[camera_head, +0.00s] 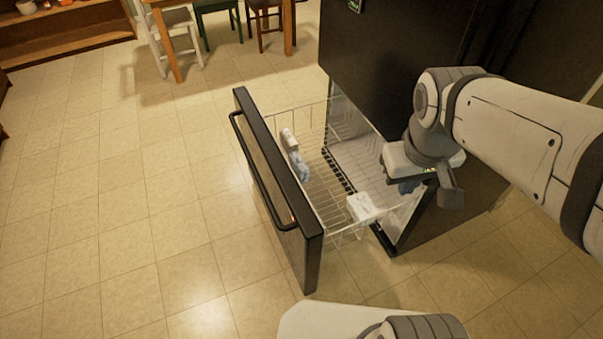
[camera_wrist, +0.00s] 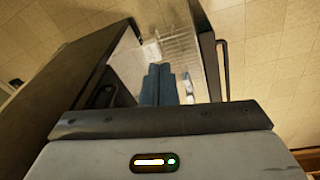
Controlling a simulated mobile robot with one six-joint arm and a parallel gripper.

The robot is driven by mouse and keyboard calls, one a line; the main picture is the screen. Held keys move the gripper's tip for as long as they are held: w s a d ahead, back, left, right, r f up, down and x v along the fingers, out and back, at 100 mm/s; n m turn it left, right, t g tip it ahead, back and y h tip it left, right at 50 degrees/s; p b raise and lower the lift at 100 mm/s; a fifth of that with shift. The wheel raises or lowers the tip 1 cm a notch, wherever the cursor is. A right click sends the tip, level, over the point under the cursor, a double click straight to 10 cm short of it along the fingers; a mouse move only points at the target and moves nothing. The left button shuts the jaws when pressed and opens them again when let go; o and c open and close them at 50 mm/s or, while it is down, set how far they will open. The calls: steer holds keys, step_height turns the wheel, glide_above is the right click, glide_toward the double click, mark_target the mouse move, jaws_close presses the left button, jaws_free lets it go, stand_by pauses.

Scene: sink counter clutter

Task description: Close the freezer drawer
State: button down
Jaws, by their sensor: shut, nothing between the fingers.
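The freezer drawer (camera_head: 277,187) is pulled far out from the dark fridge, its black front panel and handle standing well to the left of the body. Its wire basket (camera_head: 320,172) shows behind the front. In the wrist view the drawer front (camera_wrist: 207,55) is at the right of the fingers. My gripper (camera_wrist: 158,75) is shut with nothing between its dark fingers. In the head view it is by the fridge's front edge, to the right of the drawer front, and mostly hidden by the wrist.
The dark fridge body (camera_head: 400,75) stands right of the drawer. A white package (camera_head: 361,206) and a bluish-white packet (camera_head: 295,155) lie in the basket. Tiled floor (camera_head: 130,210) is clear left of the drawer. A table with chairs (camera_head: 172,40) stands at the back.

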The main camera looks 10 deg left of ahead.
steer(key=w+a+f+n+g+h+b, duration=0.1)
steer(key=a+f+n+b, duration=0.2)
steer(key=f, duration=0.2)
steer(key=w+a+f+n+h+b, duration=0.1)
steer(key=w+a+f+n+b, duration=0.15)
steer(key=f, duration=0.25)
steer(key=n+h+b, duration=0.3)
steer(key=n+b, duration=0.4)
steer(key=b, duration=0.2)
glide_above(305, 244)
steer(key=s+d, duration=0.3)
steer(key=s, duration=0.1)
step_height(305, 244, down, 11)
steer(key=s+a+f+n+t+h+b, duration=0.35)
steer(key=a+f+n+b, duration=0.55)
steer(key=a+f, duration=0.55)
steer(key=shift+t+y, duration=0.25)
steer(key=shift+y, duration=0.2)
steer(key=b+x, duration=0.1)
steer(key=x, duration=0.3)
steer(key=r+b+x, duration=0.1)
steer(key=x, duration=0.2)
steer(key=w+d+b+x, duration=0.1)
steer(key=x, duration=0.3)
steer(key=shift+d+b, duration=0.25)
steer(key=shift+b, duration=0.05)
steer(key=shift+w+d+r, duration=0.1)
steer(key=shift+w+d, duration=0.15)
steer(key=shift+d, duration=0.05)
